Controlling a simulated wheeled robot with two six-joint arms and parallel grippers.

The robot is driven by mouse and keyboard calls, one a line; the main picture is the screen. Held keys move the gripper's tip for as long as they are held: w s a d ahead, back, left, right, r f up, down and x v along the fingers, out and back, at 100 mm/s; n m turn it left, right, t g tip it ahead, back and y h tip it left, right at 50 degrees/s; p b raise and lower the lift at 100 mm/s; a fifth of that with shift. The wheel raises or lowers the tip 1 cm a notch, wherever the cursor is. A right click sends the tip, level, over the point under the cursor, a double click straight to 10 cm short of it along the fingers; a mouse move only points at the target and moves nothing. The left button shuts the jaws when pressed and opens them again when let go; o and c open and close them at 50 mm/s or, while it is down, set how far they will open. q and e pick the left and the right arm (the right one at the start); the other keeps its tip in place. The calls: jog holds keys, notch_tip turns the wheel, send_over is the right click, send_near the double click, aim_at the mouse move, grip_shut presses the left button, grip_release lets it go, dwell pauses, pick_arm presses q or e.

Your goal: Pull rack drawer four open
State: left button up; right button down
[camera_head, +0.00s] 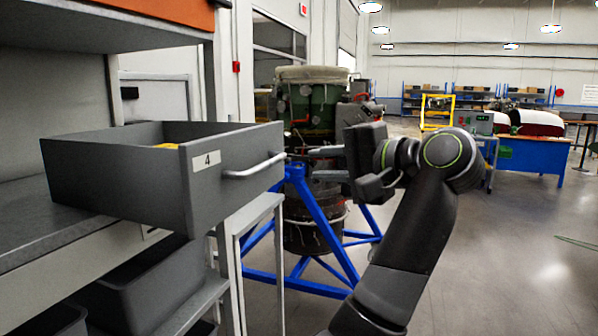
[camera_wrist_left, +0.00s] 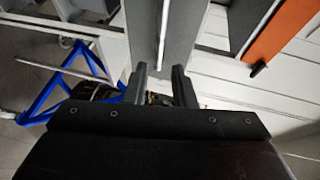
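The grey drawer (camera_head: 130,185) labelled 4 juts out from the rack at the left of the head view. Its open top shows, with something yellow (camera_head: 166,146) inside. A pale bar handle (camera_head: 255,168) crosses its front. My left gripper (camera_head: 314,163) is to the right of the handle, its fingers pointing at the drawer front, with a gap between them and the handle. In the left wrist view the two fingers (camera_wrist_left: 162,85) stand apart with nothing between them, and the drawer front and handle (camera_wrist_left: 162,42) lie beyond the tips. My right gripper is not in view.
A blue stand (camera_head: 318,232) bearing a turbine (camera_head: 310,105) is close behind my left gripper. Grey bins (camera_head: 150,285) sit on the shelf below the drawer. An orange panel (camera_head: 180,10) is above. Open floor (camera_head: 500,260) lies to the right.

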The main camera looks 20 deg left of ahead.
pick_arm(q)
jog(key=v, duration=0.2)
jog(key=shift+s+d, duration=0.15)
jog(key=shift+d, duration=0.15)
